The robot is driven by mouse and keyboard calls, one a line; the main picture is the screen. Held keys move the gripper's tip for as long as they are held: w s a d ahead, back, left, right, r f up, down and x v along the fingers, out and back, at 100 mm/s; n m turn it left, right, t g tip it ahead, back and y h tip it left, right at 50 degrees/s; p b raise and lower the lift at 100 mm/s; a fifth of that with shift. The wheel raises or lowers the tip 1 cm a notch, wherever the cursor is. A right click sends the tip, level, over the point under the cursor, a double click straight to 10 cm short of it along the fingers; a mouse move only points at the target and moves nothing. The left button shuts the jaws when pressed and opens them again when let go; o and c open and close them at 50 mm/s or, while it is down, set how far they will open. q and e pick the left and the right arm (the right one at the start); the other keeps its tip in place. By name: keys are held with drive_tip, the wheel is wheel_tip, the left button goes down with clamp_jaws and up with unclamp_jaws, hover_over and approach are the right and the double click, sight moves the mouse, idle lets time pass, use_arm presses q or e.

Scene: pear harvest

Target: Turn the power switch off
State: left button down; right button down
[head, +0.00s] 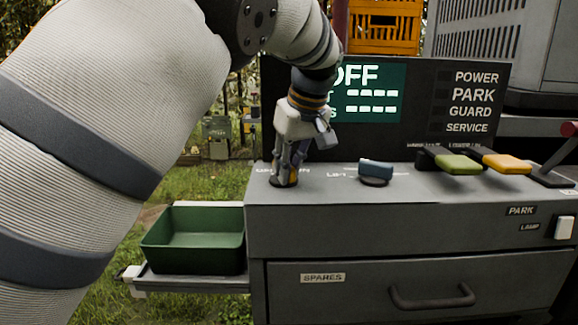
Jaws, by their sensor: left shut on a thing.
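My left gripper (287,165) points down at the left end of the grey console top and is shut on a small control with a dark round base (284,183). The fingers hide most of this control and part of its label, so I cannot tell whether it is the power switch. The display (375,92) behind reads "OFF" in large letters, partly covered by my left arm. Beside it a dark panel (472,100) lists POWER, PARK, GUARD and SERVICE, with no lamp seen lit. My right gripper is not in view.
A blue-topped knob (376,167) stands right of my gripper. A green lever (458,165), a yellow lever (507,164) and a red-tipped lever (568,130) are farther right. A green tray (193,268) sits on a side shelf. A white rocker (564,228) and a SPARES drawer (430,300) are in front.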

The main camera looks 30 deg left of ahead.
use_arm(q)
drive_tip(key=c, duration=1.5)
unclamp_jaws()
drive_tip(key=v, duration=1.2)
